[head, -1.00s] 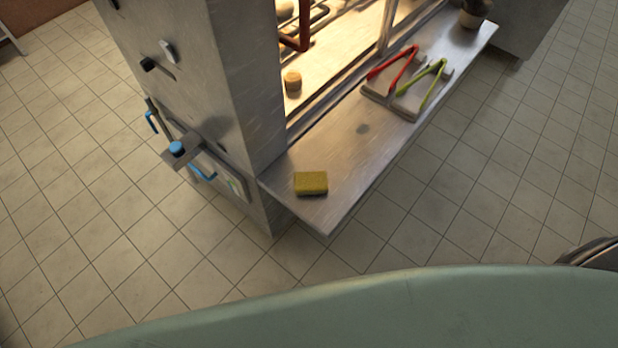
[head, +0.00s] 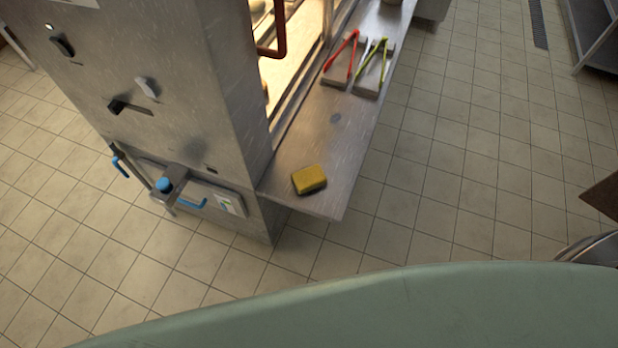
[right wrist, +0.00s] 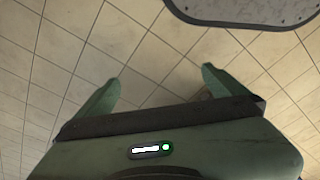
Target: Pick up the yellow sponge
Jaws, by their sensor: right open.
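The yellow sponge (head: 309,178) lies flat near the front end of a narrow metal shelf (head: 305,140) in the head view. It has a darker layer along its lower edge, and nothing touches it. My right gripper (right wrist: 160,82) shows in the right wrist view with its two green fingers spread wide. Neither gripper shows in the head view.
A tall metal cabinet (head: 180,90) with knobs and blue handles stands left of the shelf. Red tongs (head: 342,55) and green tongs (head: 371,62) rest farther back on the shelf. Open tiled floor (head: 450,190) lies to the right. A dark grey rounded panel (right wrist: 245,10) is at the top of the wrist view.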

